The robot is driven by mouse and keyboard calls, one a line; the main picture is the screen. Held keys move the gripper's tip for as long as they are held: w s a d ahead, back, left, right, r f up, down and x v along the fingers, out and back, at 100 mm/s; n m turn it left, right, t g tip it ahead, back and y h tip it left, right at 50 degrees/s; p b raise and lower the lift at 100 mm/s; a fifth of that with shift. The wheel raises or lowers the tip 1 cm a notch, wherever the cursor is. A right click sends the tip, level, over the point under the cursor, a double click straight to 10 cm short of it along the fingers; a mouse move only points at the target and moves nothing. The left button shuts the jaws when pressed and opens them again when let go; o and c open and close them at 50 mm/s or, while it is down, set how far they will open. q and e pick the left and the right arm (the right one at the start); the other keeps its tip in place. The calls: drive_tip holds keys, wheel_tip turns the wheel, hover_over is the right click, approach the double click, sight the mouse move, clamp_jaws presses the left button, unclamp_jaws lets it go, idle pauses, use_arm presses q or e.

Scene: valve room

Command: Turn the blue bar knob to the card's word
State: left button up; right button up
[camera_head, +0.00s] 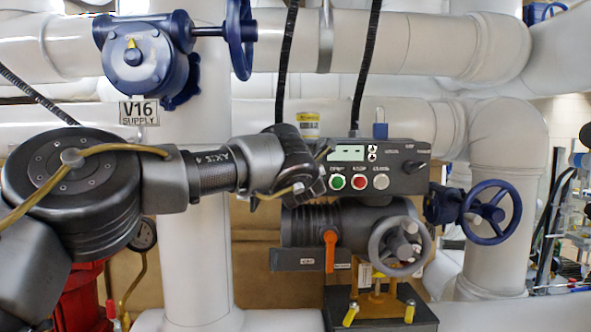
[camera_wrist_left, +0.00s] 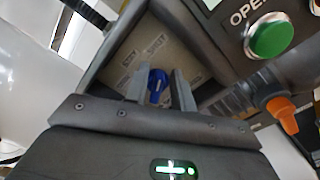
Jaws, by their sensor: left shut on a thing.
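The blue bar knob (camera_wrist_left: 158,92) shows in the left wrist view between the two grey fingers of my left gripper (camera_wrist_left: 160,82), which is shut on it. Its bar looks roughly in line with the fingers. In the head view my left arm comes in from the left and its wrist (camera_head: 290,165) lies at the left end of the grey control box (camera_head: 408,150), hiding the knob and fingertips. A small card with a yellow top (camera_head: 309,124) hangs above the wrist; its word is too small to read. My right gripper is not in view.
The box front carries a green button (camera_head: 337,183), a red button (camera_head: 359,182) and a white button (camera_head: 381,181). Below are an orange lever (camera_head: 330,250) and a grey handwheel (camera_head: 400,246). A blue valve (camera_head: 140,55) with a V16 SUPPLY plate (camera_head: 139,112) is above my arm.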

use_arm(q)
drive_tip(key=o, duration=0.7)
drive_tip(key=shift+s, duration=0.1)
drive_tip(key=s+b, duration=0.6)
drive_tip(key=s, duration=0.4)
drive_tip(key=shift+s, duration=0.35)
